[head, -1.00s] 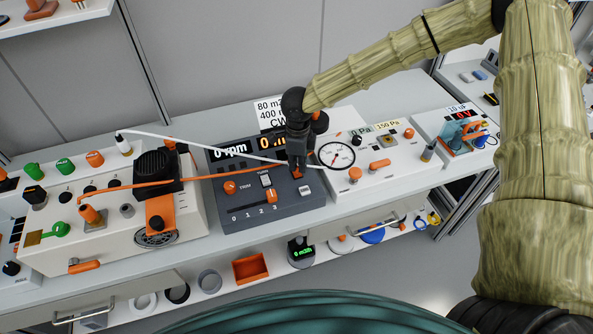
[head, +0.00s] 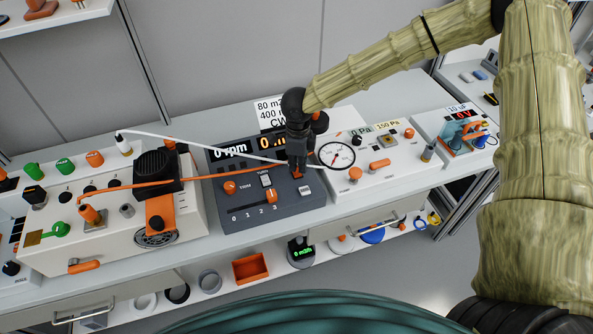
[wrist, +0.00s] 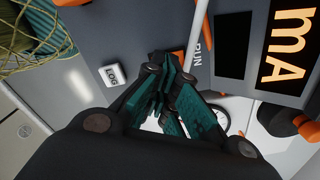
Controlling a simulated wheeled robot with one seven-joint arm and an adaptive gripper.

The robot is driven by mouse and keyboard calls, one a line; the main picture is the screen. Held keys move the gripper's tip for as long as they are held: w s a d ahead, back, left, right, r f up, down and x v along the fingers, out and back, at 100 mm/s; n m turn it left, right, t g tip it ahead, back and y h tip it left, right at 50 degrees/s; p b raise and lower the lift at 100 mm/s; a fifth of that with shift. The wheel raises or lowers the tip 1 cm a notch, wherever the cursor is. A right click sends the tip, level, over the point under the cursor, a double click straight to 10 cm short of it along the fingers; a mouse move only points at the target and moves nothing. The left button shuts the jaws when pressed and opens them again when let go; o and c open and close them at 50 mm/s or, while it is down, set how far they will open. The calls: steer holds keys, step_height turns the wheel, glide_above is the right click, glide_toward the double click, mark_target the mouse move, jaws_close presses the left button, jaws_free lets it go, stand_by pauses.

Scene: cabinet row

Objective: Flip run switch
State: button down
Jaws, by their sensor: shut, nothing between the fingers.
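The run switch, partly visible as an orange piece (head: 297,174) under my gripper in the head view, sits on the dark grey control panel (head: 240,212). In the wrist view the "RUN" label (wrist: 206,52) shows beside my fingers, and an orange part (wrist: 178,54) shows just past them. My gripper (head: 297,163) points down over the panel's upper right area. It also shows in the wrist view (wrist: 168,82), with its dark teal fingers closed and nothing held. My fingers hide most of the switch, so I cannot tell its position or whether they touch it.
A white cable (head: 200,146) and an orange cable (head: 190,178) cross the panel close to my gripper. The LOG button (head: 305,190) is just below right. A slider (head: 271,196) and a round orange knob (head: 229,187) are to the left. A white gauge unit (head: 362,190) adjoins on the right.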

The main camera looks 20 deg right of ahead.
mark_target(298, 174)
steer(key=shift+f, duration=1.1)
stand_by(0.8)
steer(key=shift+s, duration=0.1)
steer(key=shift+r+p, duration=3.2)
steer(key=shift+r, duration=0.3)
